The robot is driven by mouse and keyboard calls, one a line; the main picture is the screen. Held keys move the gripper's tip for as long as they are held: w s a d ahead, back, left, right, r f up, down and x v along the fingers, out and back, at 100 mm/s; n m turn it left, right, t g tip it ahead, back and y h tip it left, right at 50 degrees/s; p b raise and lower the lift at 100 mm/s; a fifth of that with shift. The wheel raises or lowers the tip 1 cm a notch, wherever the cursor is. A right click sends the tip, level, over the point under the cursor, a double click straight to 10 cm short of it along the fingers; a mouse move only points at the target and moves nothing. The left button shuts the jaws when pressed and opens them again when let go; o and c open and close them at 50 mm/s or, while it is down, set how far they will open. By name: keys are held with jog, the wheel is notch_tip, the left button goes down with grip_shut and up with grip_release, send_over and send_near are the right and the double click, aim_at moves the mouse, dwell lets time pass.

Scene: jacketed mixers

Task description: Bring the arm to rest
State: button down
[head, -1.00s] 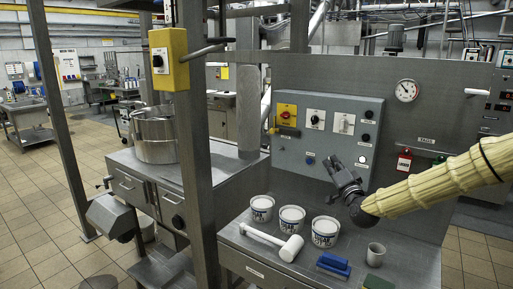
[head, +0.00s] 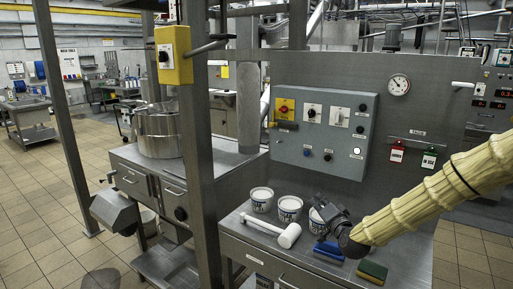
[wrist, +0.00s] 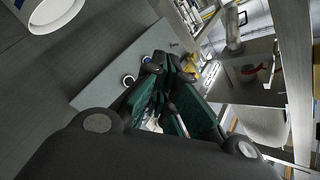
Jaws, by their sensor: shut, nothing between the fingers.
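My gripper (head: 326,209) is shut and empty. In the head view it hangs low over the steel bench (head: 240,243), in front of the right-hand white tub (head: 316,222) and partly covering it. My arm comes in from the right edge in a pale yellow ribbed sleeve. In the wrist view my gripper's dark fingers with green sides (wrist: 160,75) point away over a grey panel with round buttons. I cannot tell whether the gripper touches the tub.
Two more tubs (head: 262,199) (head: 289,208), a white mallet (head: 285,236), a blue brush (head: 328,251) and a green-yellow sponge (head: 372,271) are on the bench. A control box (head: 325,130) stands behind. A steel post (head: 200,150) rises left of the bench.

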jog(key=s+a+f+n+g+b, duration=0.1)
jog(key=s+a+f+g, duration=0.1)
jog(key=s+f, duration=0.6)
jog(key=s+a+f+n+g+b, duration=0.1)
jog(key=s+f+g, duration=0.2)
jog(key=f, duration=0.9)
jog(key=s+a+f+n+g+b, duration=0.1)
jog(key=s+a+f+g, duration=0.1)
jog(key=s+f, duration=0.6)
jog(key=s+d+f+n+g+h+b, duration=0.25)
jog(key=s+f+g, duration=0.35)
jog(key=s+f, duration=1.35)
jog(key=s+d+f+n+g+b, duration=0.1)
jog(key=s+g, duration=0.1)
jog(key=s, duration=0.7)
jog(key=s+d+f+n+g+h+b, duration=0.1)
jog(key=s+d+f+g, duration=0.1)
jog(key=s, duration=0.8)
jog(key=shift+d+b, duration=0.3)
jog(key=shift+b, duration=0.1)
jog(key=shift+s+f+h, duration=0.1)
jog(key=shift+h, duration=0.15)
